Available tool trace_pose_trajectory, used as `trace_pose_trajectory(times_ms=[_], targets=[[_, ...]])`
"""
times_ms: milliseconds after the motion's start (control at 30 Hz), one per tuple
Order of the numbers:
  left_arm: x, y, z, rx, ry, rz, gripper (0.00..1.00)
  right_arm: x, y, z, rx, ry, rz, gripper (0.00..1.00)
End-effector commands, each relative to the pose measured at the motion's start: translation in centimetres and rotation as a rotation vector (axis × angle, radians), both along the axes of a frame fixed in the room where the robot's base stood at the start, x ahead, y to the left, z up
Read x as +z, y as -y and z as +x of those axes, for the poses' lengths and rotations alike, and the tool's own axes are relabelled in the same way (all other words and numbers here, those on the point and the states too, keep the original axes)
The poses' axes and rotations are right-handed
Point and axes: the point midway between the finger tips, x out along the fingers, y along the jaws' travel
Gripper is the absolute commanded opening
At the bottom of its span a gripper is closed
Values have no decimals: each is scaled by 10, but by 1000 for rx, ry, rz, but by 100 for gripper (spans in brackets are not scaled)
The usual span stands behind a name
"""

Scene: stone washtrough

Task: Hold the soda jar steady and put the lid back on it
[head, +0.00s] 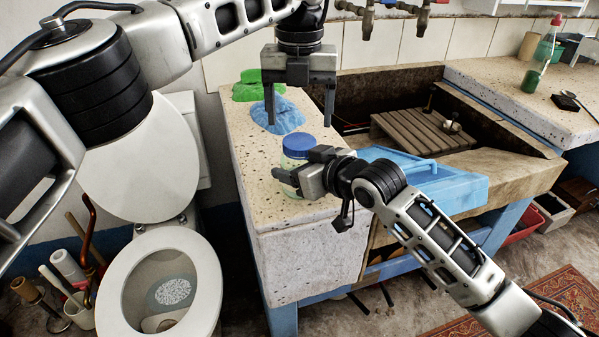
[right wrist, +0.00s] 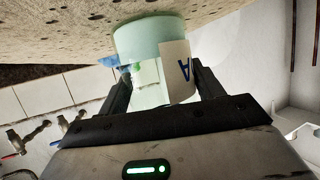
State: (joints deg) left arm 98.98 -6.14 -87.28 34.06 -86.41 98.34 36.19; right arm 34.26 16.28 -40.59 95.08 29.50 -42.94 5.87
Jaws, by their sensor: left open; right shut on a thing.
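The soda jar (head: 289,162) is a pale green, see-through jar on the speckled stone ledge. The blue lid (head: 298,146) sits on top of its mouth; I cannot tell whether it is fully seated. My right gripper (head: 288,182) is shut around the jar's lower body, coming in from the right. In the right wrist view the jar (right wrist: 146,62) stands between the fingers, with a white label (right wrist: 178,72) bearing a blue letter; the lid is hidden there. My left gripper (head: 300,119) points down, open and empty, its fingertips a little above the lid.
A blue cloth (head: 283,117) and a green cloth (head: 258,86) lie behind the jar on the ledge. A blue trough-like object (head: 440,187) lies right of it, near the right arm. The stone basin holds a wooden slatted board (head: 420,131). The ledge's front part is clear.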

Motion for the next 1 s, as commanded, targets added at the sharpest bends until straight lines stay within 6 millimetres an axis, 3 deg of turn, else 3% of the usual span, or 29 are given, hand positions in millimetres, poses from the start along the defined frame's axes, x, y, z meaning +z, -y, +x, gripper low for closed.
trace_pose_trajectory(times_ms=[233,567,1000], targets=[[3,0,0,26,1,0,72,-1,0,0,0,-2,-1,3],[34,0,0,385,0,0,72,-1,0,0,0,-2,-1,3],[25,-1,0,394,-2,1,72,-1,0,0,0,-2,-1,3]])
